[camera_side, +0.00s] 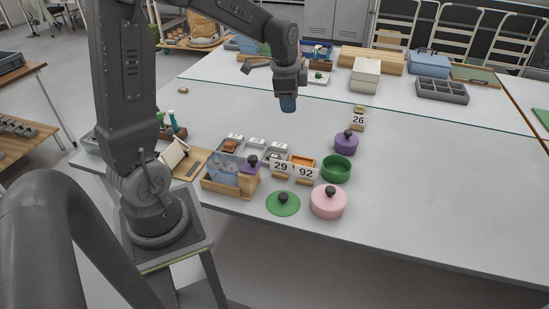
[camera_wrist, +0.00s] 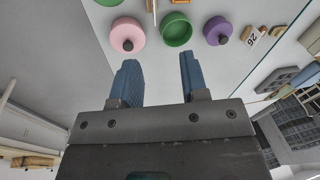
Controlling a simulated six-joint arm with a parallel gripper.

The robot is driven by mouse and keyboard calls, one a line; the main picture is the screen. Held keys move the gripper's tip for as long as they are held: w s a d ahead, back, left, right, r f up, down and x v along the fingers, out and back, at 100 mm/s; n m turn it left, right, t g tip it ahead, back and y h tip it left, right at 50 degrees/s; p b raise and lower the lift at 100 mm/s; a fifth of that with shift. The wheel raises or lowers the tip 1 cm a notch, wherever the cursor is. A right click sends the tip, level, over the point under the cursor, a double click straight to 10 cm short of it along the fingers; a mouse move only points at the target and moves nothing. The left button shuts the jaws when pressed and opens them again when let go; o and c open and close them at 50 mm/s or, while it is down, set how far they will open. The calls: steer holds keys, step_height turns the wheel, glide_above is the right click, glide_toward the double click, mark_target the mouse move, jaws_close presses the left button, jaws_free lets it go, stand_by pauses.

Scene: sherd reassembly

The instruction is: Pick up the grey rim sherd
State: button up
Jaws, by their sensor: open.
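My gripper (camera_side: 288,104) hangs high above the table, with nothing between its jaws. In the wrist view my gripper (camera_wrist: 158,65) shows two blue fingers spread apart over bare table. I cannot make out a grey rim sherd for certain in either view. Small trays stand left of the number cards; one tray (camera_side: 231,145) holds a brownish piece, and another tray (camera_side: 276,151) has contents too small to tell. These trays lie well below my gripper, to its lower left in the side view.
A pink lidded pot (camera_side: 328,202), an open green pot (camera_side: 336,169), a purple lidded pot (camera_side: 346,143) and a green lid (camera_side: 283,203) stand near the front. Cards 29 (camera_side: 281,167), 92 (camera_side: 306,171) and 26 (camera_side: 358,121) stand nearby. A wooden box (camera_side: 230,185) is at left.

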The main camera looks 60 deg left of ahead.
steer(key=w+a+f+m+g, duration=0.1)
steer(key=w+a+f+m, duration=0.1)
steer(key=a+f, duration=0.45)
steer(key=m+g+h, duration=0.1)
steer(key=m, duration=0.1)
glide_above(271, 154)
step_height(271, 154, down, 8)
step_height(271, 154, down, 8)
steer(key=shift+w+r, duration=0.1)
steer(key=shift+r, duration=0.15)
steer(key=shift+d+f, duration=0.1)
steer(key=shift+f, duration=2.95)
steer(key=c, duration=0.6)
